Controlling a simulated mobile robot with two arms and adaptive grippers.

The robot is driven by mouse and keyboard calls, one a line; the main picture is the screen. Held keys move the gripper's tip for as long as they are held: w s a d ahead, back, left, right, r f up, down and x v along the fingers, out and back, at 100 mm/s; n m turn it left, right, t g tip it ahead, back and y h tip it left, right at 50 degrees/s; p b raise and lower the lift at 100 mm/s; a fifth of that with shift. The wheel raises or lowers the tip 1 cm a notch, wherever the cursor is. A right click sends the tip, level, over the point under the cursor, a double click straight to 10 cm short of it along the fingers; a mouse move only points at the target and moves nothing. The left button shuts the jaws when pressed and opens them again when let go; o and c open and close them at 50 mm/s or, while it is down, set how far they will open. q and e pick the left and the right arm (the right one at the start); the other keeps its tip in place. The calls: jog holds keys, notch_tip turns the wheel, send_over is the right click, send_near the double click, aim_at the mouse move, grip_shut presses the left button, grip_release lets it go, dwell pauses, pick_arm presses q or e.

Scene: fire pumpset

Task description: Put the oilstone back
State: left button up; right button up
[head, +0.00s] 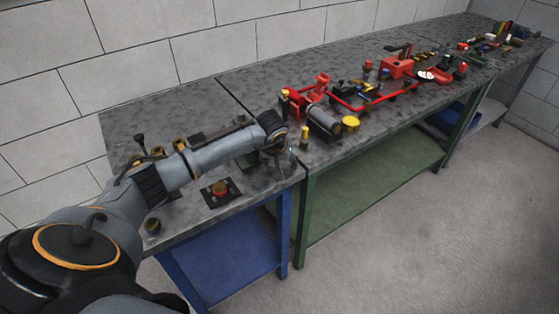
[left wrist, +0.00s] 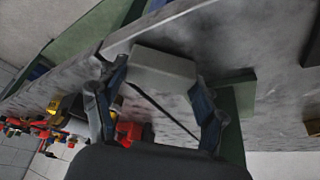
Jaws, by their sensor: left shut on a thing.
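My left gripper (head: 281,158) reaches over the near bench, close to its right end. In the left wrist view my left gripper (left wrist: 164,82) is shut on a pale grey block (left wrist: 163,68), which looks like the oilstone. The block lies across between the two fingertips, with grey bench top behind it. I cannot tell whether it touches the bench. In the head view my arm and gripper mostly hide it. A dark green piece (left wrist: 236,95) shows beside the right finger; a green thing (head: 247,161) also shows near the gripper in the head view. My right gripper is not in view.
The near bench (head: 130,120) has blue legs and carries a dark plate with a red part (head: 221,191) and several small brass-coloured parts. A green-legged bench (head: 255,85) adjoins it, holding red pump parts (head: 320,90) and a yellow-capped piece (head: 305,137). Open floor lies at right.

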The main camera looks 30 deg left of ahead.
pick_arm(q)
jog(key=shift+f, duration=0.1)
jog(key=o, duration=1.1)
jog(key=b+v, duration=0.2)
jog(key=v, duration=1)
jog(key=shift+d, duration=0.1)
